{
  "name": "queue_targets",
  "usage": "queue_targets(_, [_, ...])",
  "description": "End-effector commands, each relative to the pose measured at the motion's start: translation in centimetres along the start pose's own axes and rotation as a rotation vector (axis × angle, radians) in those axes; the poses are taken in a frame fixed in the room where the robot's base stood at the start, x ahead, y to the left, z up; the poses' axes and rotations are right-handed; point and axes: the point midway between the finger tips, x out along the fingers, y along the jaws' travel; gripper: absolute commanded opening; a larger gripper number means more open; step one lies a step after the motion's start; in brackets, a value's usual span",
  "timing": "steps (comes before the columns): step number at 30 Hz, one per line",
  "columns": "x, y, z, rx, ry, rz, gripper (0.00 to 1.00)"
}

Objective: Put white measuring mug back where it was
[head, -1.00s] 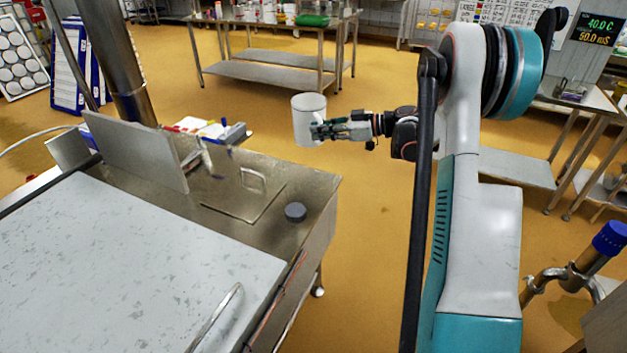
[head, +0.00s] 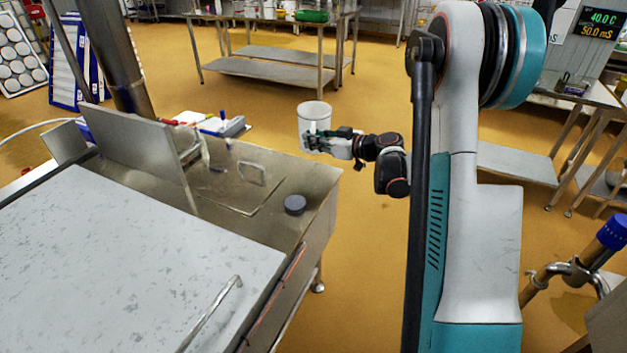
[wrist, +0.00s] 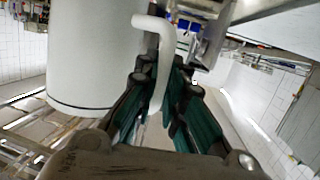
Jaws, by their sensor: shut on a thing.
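The white measuring mug (head: 313,113) is held upright in the air, just off the right end of the steel bench in the head view. My gripper (head: 322,140) reaches it from the right and is shut on its handle. In the wrist view the mug's white body (wrist: 92,55) fills the upper left. Its handle (wrist: 160,50) runs down between the two dark green fingers of my gripper (wrist: 160,105). The mug's contents cannot be seen.
A steel table (head: 270,72) stands farther back.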

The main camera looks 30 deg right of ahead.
Motion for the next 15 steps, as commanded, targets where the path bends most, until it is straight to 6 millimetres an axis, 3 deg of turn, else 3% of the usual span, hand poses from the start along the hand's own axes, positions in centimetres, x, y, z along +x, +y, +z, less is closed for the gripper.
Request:
queue_targets(1, [0.4, 0.0, 1.7, 0.000, 0.000, 0.000, 0.00])
queue_targets(6, [1.3, -0.1, 5.6, 0.000, 0.000, -0.001, 0.00])
queue_targets(10, [1.8, -0.1, 7.8, 0.000, 0.000, -0.001, 0.00])
queue_targets(15, [2.1, -0.2, 8.9, 0.000, 0.000, -0.001, 0.00])
